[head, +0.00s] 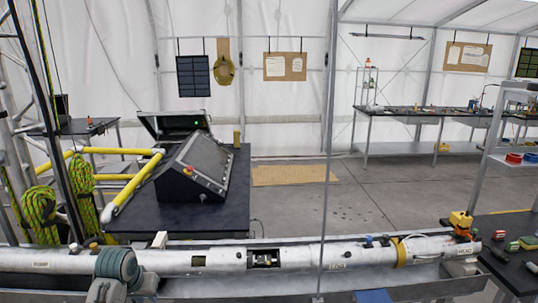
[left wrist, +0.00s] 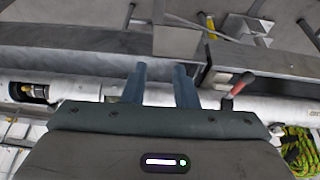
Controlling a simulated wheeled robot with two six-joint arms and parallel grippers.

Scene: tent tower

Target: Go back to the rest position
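In the left wrist view the two blue-grey fingers of my left gripper (left wrist: 160,72) stand apart with nothing between them. Their tips are over or in front of a long white tube (left wrist: 155,97); I cannot tell whether they touch it. In the head view my left arm's teal and grey end (head: 117,266) is at the lower left, in front of the same tube (head: 215,261), and its fingers cannot be made out. A small blue-grey part of mine (head: 372,297) shows at the bottom edge, right of centre. My right gripper's fingers are not seen.
A console (head: 195,165) stands on a dark table (head: 222,221) behind the tube. Yellow-green rope coils (head: 40,215) hang at the left. A yellow device (head: 461,222) sits at the tube's right end. A red-tipped lever (left wrist: 238,86) is right of my fingers. Open floor (head: 330,210) lies beyond.

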